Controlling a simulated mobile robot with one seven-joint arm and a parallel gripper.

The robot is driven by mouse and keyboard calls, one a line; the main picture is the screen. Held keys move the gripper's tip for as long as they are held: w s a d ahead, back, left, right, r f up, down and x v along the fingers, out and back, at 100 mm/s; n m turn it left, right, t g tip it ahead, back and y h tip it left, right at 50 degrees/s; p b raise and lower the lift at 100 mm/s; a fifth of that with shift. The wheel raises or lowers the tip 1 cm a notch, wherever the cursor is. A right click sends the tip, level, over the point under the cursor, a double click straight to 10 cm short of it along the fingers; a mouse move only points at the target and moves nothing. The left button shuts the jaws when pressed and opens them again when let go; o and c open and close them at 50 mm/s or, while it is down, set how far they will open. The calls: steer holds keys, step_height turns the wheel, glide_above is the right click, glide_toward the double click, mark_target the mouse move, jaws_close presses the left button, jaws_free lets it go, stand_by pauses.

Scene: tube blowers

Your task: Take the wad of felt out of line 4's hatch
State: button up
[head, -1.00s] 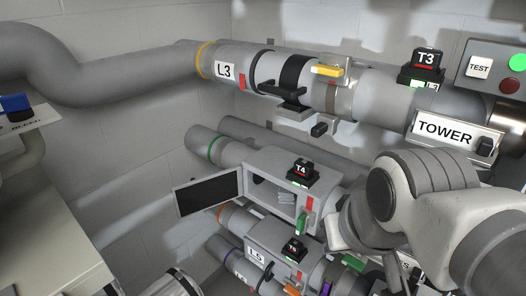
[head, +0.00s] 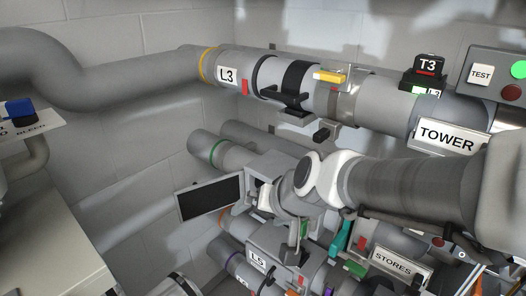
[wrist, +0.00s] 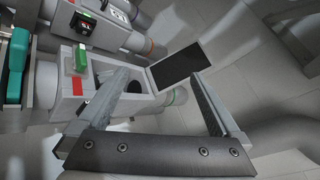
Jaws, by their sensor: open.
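Line 4's hatch box (head: 264,166) is grey, and its dark-faced door (head: 210,198) stands swung open to the left in the head view. My wrist covers most of the box and its opening there. In the wrist view the hatch box (wrist: 66,88) has a green latch, and its open door (wrist: 183,62) lies beyond my fingers. My gripper (wrist: 158,78) is open, with its fingers spread in front of the hatch and one finger crossing the opening. I see nothing held between them. I cannot make out the felt wad now; the opening is partly hidden and dark.
Line 3's pipe (head: 235,73) runs above, with a yellow lever (head: 329,76). Line 5's housing (head: 262,246) sits close below. A teal handle (head: 341,236) and the STORES sign (head: 394,263) are near my arm.

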steer(key=w+a+f+m+t+h, duration=0.1)
steer(key=w+f+m+t+h, duration=0.1)
steer(key=w+f+h, duration=0.4)
steer(key=w+f+m+t+h, duration=0.2)
steer(key=w+f+m, duration=0.1)
steer(key=f, duration=0.5)
steer(key=w+d+h, duration=0.1)
steer(key=w+d, duration=0.2)
steer(key=w, duration=0.1)
steer(key=w+d+t+h, duration=0.1)
steer(key=w+d+h, duration=0.1)
steer(key=w+d, duration=0.2)
steer(key=w+d+f+t+h, duration=0.1)
steer(key=w+d, duration=0.3)
steer(key=w, duration=0.1)
steer(key=shift+w+f+h, duration=0.1)
steer(key=shift+w+h, duration=0.1)
steer(key=shift+h, duration=0.1)
steer(key=c, duration=1.3)
steer(key=shift+o, duration=0.2)
